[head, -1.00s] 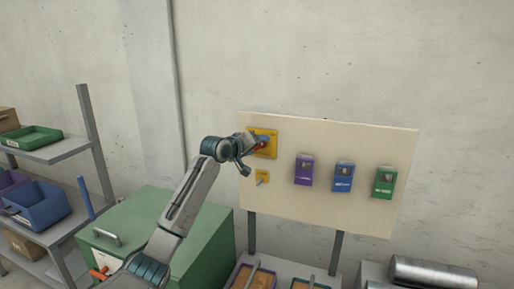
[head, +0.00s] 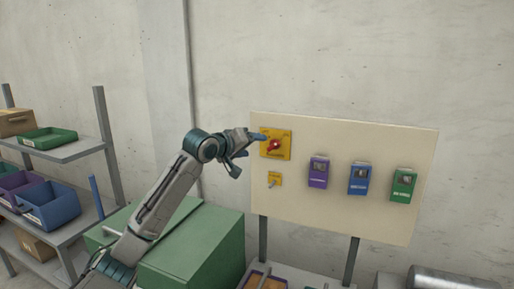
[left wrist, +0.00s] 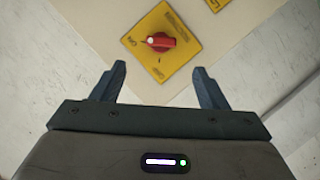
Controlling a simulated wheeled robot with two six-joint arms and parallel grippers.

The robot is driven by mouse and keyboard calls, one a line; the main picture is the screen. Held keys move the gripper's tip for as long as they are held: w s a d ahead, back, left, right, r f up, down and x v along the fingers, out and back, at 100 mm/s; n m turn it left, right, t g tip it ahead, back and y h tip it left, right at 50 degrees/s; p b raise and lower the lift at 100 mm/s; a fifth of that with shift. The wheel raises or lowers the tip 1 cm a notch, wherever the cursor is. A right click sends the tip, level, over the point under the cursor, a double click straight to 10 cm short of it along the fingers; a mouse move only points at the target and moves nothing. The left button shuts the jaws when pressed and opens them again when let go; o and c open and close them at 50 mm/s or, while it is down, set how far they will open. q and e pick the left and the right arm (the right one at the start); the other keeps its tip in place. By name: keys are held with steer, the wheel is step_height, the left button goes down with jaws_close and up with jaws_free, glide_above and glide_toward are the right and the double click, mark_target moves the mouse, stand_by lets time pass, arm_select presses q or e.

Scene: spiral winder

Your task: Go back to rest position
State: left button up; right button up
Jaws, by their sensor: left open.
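My left gripper (head: 252,143) is open and empty, just left of the red rotary switch (head: 274,146) on its yellow plate. In the left wrist view, my left gripper's two fingers (left wrist: 162,85) stand wide apart. The red knob (left wrist: 160,42) lies beyond the fingertips, apart from them, on the yellow plate (left wrist: 178,65). My right gripper is in neither view.
The cream panel (head: 340,222) also carries a small yellow switch plate (head: 274,180) and purple (head: 318,173), blue (head: 360,179) and green (head: 403,186) boxes. A green cabinet (head: 195,250) stands below my left arm. A shelf with bins (head: 50,205) stands at left.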

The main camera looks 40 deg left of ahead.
arm_select(q)
steer(key=shift+f, duration=0.1)
